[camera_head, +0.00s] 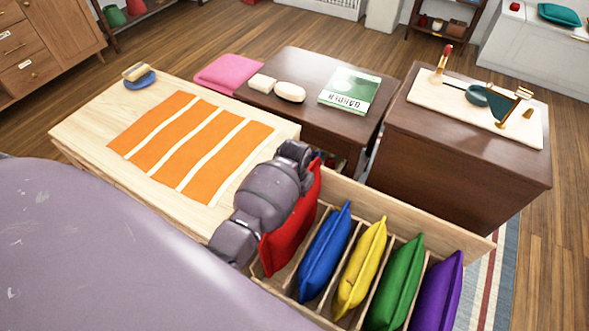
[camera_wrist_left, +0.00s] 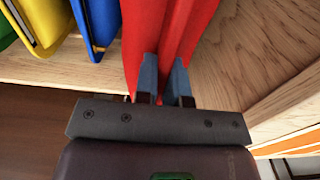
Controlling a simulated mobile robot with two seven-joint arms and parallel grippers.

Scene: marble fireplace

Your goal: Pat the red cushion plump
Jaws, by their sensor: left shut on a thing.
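The red cushion (camera_head: 289,238) stands on edge at the left end of a wooden divided box (camera_head: 468,237), partly hidden behind my left arm. My left gripper's fingers are hidden in the head view. In the left wrist view, my left gripper (camera_wrist_left: 164,78) is shut on the red cushion (camera_wrist_left: 142,30), with a finger on each side of a pinched fold. Whether the cushion's lower edge rests on the box floor cannot be told. My right gripper is in neither view.
Blue (camera_head: 325,252), yellow (camera_head: 360,268), green (camera_head: 396,283) and purple (camera_head: 438,293) cushions stand in the other slots to the right. A pale table with an orange striped mat (camera_head: 190,147) is to the left. Dark cabinets (camera_head: 455,160) stand behind the box.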

